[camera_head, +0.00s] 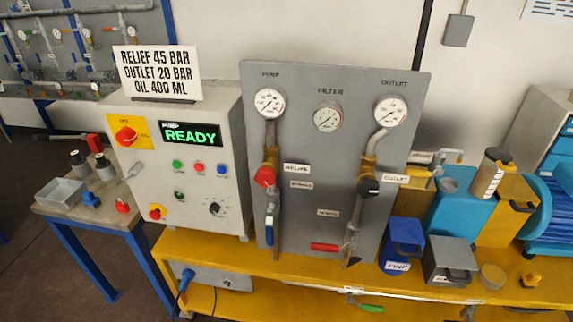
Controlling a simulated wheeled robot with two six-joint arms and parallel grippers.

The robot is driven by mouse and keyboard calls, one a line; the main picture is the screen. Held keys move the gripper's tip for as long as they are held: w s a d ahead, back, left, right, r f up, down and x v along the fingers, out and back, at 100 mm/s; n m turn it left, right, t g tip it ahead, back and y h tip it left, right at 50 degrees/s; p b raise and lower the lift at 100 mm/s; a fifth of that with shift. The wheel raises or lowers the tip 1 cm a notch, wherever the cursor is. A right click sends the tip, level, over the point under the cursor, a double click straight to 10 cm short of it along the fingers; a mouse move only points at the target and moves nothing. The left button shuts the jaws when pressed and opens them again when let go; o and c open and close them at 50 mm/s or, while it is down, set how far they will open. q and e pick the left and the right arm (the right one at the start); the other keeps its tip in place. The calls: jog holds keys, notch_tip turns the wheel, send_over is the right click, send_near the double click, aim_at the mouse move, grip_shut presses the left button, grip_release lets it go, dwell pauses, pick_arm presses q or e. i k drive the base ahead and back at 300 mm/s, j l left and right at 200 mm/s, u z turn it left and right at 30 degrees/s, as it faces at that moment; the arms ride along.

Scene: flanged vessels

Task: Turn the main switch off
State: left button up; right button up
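The main switch (126,136) is a red rotary knob on a yellow plate, at the upper left of the grey control box (190,170). The plate has an OFF mark above the knob and an ON mark to its right. The knob's exact direction is too small to tell. The display (191,135) beside it is lit and reads READY in green. Neither of my grippers is in view, and nothing covers the switch.
A sign (155,72) stands on the box. The gauge panel (330,165) with valves stands to its right on the yellow bench (320,284). A small side table (60,212) with a tray and fittings stands left. Space before the switch looks clear.

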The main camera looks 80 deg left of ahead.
aim_at(127, 136)
jog(key=u, duration=3.65)
